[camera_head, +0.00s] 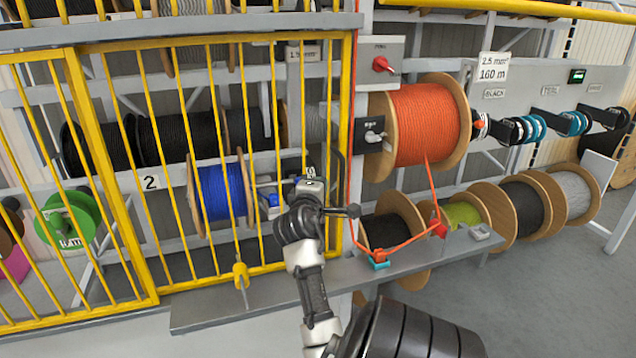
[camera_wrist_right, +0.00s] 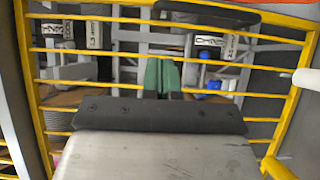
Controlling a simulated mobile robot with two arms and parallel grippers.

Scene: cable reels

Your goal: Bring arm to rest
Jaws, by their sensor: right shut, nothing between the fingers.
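My right arm (camera_head: 314,290) reaches up from the bottom middle of the head view, in front of the yellow barred gate. Its wrist and hand (camera_head: 303,222) are near the gate's right part, and the fingertips are hard to make out there. In the right wrist view my right gripper (camera_wrist_right: 162,76) shows two green fingers close together, shut and empty, pointing at the yellow bars (camera_wrist_right: 75,82). I cannot tell whether the fingers touch the bars. My left gripper is not in view.
A grey shelf ledge (camera_head: 215,313) runs below the gate. An orange cable reel (camera_head: 425,122) sits right of the gate, its cable hanging to a red clip (camera_head: 440,230). A blue reel (camera_head: 222,192) is behind the bars. Open floor (camera_head: 540,300) lies at the lower right.

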